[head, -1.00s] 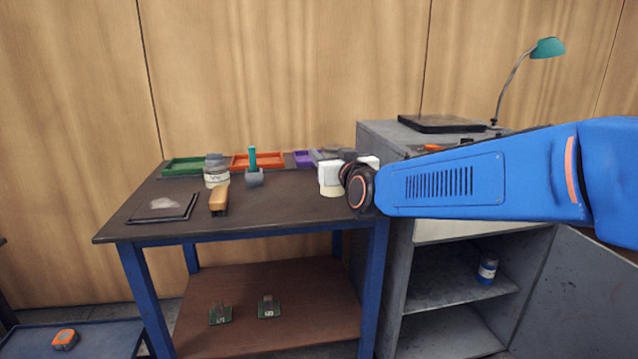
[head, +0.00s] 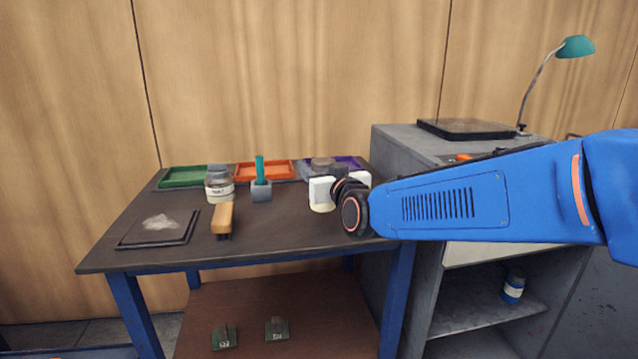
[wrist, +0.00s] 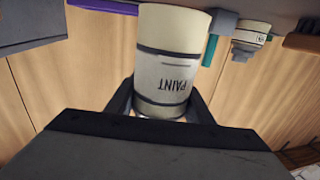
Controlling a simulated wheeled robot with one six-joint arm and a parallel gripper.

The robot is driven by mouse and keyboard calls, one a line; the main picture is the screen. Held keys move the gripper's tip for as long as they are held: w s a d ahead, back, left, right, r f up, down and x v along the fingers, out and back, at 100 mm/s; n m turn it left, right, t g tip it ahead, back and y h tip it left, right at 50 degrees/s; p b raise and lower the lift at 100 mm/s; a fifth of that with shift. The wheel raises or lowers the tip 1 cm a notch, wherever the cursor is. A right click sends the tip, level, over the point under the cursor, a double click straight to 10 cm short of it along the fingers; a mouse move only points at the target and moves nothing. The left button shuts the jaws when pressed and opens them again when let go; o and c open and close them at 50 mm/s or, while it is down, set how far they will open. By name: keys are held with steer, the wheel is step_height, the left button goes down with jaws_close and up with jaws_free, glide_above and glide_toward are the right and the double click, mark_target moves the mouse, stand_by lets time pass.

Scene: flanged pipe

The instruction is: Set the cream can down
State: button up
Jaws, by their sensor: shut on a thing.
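The cream can (wrist: 172,62) has dark bands and a label reading PAINT, which appears upside down in the wrist view. My gripper (wrist: 163,100) is shut on it, with one dark finger on each side. In the head view the can's cream lower part (head: 322,208) shows below my gripper, over the right part of the dark tabletop (head: 275,225). My gripper and wrist hide much of the can there. I cannot tell whether its base touches the table.
A labelled jar (head: 219,184), a wooden-handled brush (head: 222,219), a teal-handled tool in a grey holder (head: 261,188) and a black tray (head: 160,228) stand to the left. Green (head: 184,177), orange (head: 266,170) and purple (head: 347,161) trays line the back. A grey cabinet (head: 400,150) adjoins at right.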

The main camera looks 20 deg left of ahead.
steer(key=shift+f, duration=1.8)
steer(key=o, duration=1.3)
steer(key=shift+f, duration=0.15)
steer(key=shift+s+d, duration=0.25)
steer(key=v, duration=1.1)
steer(key=shift+s+d, duration=0.1)
steer(key=shift+s, duration=0.05)
steer(key=shift+d, duration=0.1)
